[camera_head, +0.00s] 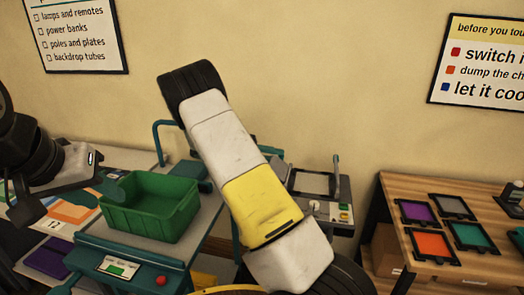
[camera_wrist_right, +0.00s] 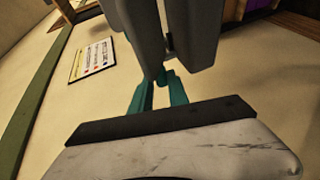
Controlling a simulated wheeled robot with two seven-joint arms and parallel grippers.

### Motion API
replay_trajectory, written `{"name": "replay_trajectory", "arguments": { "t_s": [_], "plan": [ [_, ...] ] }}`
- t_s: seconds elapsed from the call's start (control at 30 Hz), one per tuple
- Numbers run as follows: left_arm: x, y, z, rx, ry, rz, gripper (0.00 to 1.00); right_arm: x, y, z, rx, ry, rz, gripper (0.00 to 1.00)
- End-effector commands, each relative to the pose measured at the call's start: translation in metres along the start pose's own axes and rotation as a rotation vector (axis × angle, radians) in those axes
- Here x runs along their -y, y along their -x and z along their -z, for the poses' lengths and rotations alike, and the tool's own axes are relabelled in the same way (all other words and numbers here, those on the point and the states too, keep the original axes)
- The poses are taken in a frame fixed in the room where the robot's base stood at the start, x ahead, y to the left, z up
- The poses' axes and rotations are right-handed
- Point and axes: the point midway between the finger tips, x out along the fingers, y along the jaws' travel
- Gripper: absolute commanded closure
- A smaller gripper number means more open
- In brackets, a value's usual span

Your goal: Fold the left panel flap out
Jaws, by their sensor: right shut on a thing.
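I cannot single out the left panel flap for certain. My right arm crosses the middle of the head view, and its wrist hides its gripper there. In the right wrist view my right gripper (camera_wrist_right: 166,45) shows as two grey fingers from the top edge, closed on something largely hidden. A teal part (camera_wrist_right: 175,88) shows just below the fingertips. In the head view a bent teal bar (camera_head: 156,140) stands beside the right wrist. My left gripper (camera_head: 27,198) is at the left edge, dark and partly cut off, and its opening is unclear.
A green bin (camera_head: 150,218) stands on a grey table behind a teal control panel (camera_head: 125,262) with a red button. A machine with a frame (camera_head: 313,183) stands behind my right arm. A wooden table (camera_head: 418,200) at right holds several coloured framed plates.

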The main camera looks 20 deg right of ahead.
Motion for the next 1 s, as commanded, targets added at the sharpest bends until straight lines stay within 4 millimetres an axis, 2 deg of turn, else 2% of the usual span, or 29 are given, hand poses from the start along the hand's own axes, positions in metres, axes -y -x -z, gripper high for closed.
{"name": "replay_trajectory", "arguments": {
  "t_s": [0.4, 0.7, 1.0],
  "plan": [
    [0.000, 0.000, 0.000, 0.000, 0.000, 0.000, 0.64, 0.016, -0.001, -0.001, 0.011, 0.116, -0.289, 1.00],
    [0.000, 0.000, 0.000, 0.000, 0.000, 0.000, 0.64, 0.021, -0.001, -0.001, 0.013, 0.149, -0.372, 1.00],
    [0.000, 0.000, 0.000, 0.000, 0.000, 0.000, 0.64, 0.021, -0.001, -0.001, 0.013, 0.153, -0.384, 1.00]
  ]
}}
